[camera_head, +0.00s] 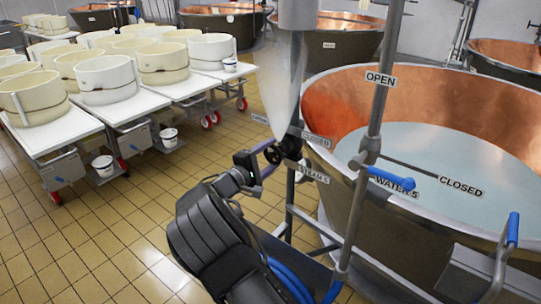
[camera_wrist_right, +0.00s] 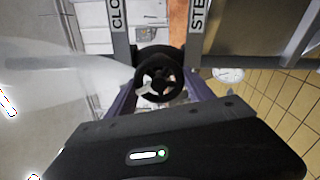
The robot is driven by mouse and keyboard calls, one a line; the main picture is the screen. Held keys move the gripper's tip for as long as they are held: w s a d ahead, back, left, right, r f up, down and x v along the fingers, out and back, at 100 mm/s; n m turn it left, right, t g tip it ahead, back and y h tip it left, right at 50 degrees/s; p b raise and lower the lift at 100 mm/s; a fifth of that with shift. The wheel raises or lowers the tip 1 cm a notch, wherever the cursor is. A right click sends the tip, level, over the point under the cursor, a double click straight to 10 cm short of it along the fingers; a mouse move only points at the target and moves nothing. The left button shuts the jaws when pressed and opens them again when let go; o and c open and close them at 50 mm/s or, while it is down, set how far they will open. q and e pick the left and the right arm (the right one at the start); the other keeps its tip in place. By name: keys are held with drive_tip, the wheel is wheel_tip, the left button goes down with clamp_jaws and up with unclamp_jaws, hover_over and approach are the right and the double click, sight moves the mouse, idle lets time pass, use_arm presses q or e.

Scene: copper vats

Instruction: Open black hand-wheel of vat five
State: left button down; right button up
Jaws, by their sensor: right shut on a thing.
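The small black hand-wheel (camera_head: 291,148) sits on the pipework at the near left side of the copper vat (camera_head: 420,90). Labels reading CLOSED (camera_head: 316,137) and STEAM 5 (camera_head: 315,175) are beside it. My right gripper (camera_head: 275,151) reaches the wheel from the left, its purple fingers shut on it. In the right wrist view the spoked wheel (camera_wrist_right: 158,80) lies between the two fingers, which are partly hidden by the gripper's dark body. My left gripper is not in view.
A steel pipe (camera_head: 380,75) labelled OPEN rises in front of the vat, with a blue-handled lever (camera_head: 392,180) near WATER 5. A pale cone (camera_head: 288,85) hangs above the wheel.

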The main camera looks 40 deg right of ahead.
drive_tip(key=o, duration=1.4)
drive_tip(key=shift+c, duration=0.2)
drive_tip(key=b+v, duration=0.1)
drive_tip(key=v, duration=0.6)
drive_tip(key=shift+a, duration=0.4)
drive_tip(key=shift+s, duration=0.1)
